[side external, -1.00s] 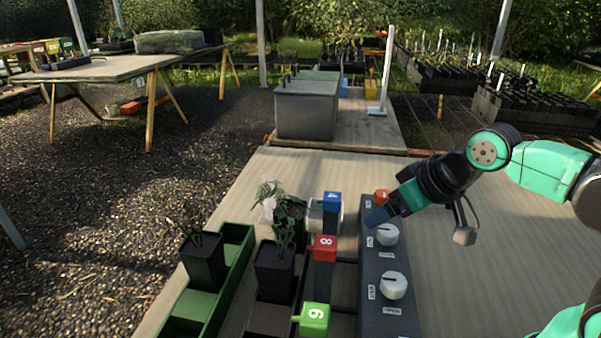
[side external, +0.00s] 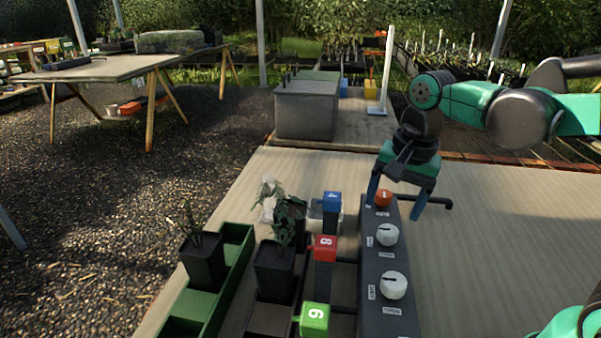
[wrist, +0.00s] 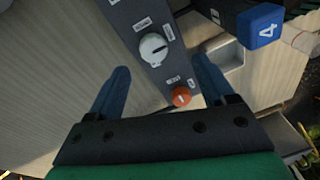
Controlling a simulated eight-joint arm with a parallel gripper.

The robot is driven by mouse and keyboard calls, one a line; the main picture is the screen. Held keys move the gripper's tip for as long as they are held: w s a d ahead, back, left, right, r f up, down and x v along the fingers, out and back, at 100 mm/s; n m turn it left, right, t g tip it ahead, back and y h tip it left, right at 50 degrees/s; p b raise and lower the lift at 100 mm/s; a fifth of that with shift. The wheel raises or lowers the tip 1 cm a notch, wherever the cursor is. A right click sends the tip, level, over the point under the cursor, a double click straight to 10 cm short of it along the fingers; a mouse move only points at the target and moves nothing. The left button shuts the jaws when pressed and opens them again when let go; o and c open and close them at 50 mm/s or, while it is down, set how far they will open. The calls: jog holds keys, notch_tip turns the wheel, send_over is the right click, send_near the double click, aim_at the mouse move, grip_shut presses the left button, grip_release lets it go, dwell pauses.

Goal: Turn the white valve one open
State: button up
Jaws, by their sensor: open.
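Two white knobs with dark pointer marks sit on a dark panel (side external: 376,268): a far one (side external: 387,235) and a near one (side external: 393,285). Their labels are too small to read, so I cannot tell which is valve one. An orange knob (side external: 383,198) sits at the panel's far end. My gripper (side external: 395,201) points down, open and empty, its fingers to either side of the panel's far end around the orange knob. In the wrist view, one white knob (wrist: 153,48) lies ahead of the open fingers, and the orange knob (wrist: 181,96) is between them.
Blue (side external: 332,202), red (side external: 324,247) and green (side external: 314,318) numbered blocks stand left of the panel. Potted plants (side external: 275,268) and a green tray (side external: 212,290) are further left. A grey bin (side external: 306,108) stands behind.

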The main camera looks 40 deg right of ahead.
aim_at(388, 230)
jog(key=m, duration=0.1)
jog(key=m+g, duration=0.1)
jog(key=m, duration=0.1)
jog(key=shift+w+d, duration=0.2)
jog(key=shift+d, duration=0.05)
jog(key=shift+f+m+g, duration=0.2)
jog(key=shift+m+g, duration=0.1)
jog(key=shift+f, duration=2.65)
grip_shut()
